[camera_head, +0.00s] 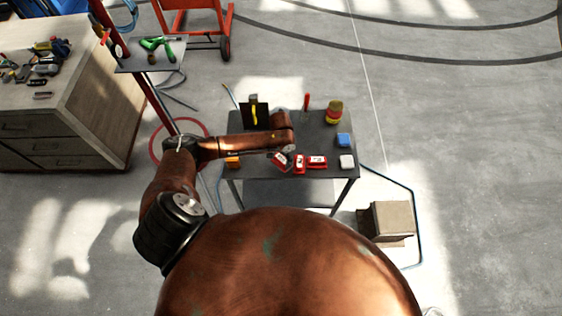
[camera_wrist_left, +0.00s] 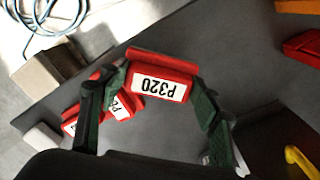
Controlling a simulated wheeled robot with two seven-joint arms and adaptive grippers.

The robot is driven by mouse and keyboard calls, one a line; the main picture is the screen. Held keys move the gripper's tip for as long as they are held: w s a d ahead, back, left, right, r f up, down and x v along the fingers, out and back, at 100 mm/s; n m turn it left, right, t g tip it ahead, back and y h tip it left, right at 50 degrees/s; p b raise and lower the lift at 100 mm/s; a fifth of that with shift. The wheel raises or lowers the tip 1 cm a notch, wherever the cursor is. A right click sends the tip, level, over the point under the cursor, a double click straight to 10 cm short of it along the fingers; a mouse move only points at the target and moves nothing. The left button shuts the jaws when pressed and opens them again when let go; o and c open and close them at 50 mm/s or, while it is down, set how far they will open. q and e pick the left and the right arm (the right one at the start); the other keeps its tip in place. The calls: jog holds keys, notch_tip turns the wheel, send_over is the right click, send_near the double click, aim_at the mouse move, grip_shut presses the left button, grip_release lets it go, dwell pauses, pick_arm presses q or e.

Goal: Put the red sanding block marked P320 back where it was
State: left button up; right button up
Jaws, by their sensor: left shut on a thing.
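The red sanding block marked P320 (camera_wrist_left: 160,75) is between the two green fingers of my left gripper (camera_wrist_left: 158,93) in the left wrist view. Its white label faces the camera and reads upside down. The gripper is shut on it. In the head view the held block (camera_head: 281,159) shows tilted at the end of my left arm, over the front part of the dark table (camera_head: 215,189); the arm hides most of the fingers. Whether the block touches the tabletop is unclear. My right gripper is not in view.
Two similar red blocks (camera_head: 299,165) (camera_head: 317,162) lie just right of the held one. A white block (camera_head: 347,161), a blue block (camera_head: 343,140) and a red-yellow stack (camera_head: 334,112) stand further right. An orange block (camera_head: 232,162) is at the left edge.

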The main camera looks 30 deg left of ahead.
aim_at(280, 162)
pick_arm(q)
jog(key=shift+w+a+f, duration=0.15)
jog(key=shift+a+f, duration=0.05)
notch_tip(280, 162, down, 3)
jog(key=shift+f, duration=0.15)
jog(key=o, duration=1.5)
notch_tip(280, 162, up, 12)
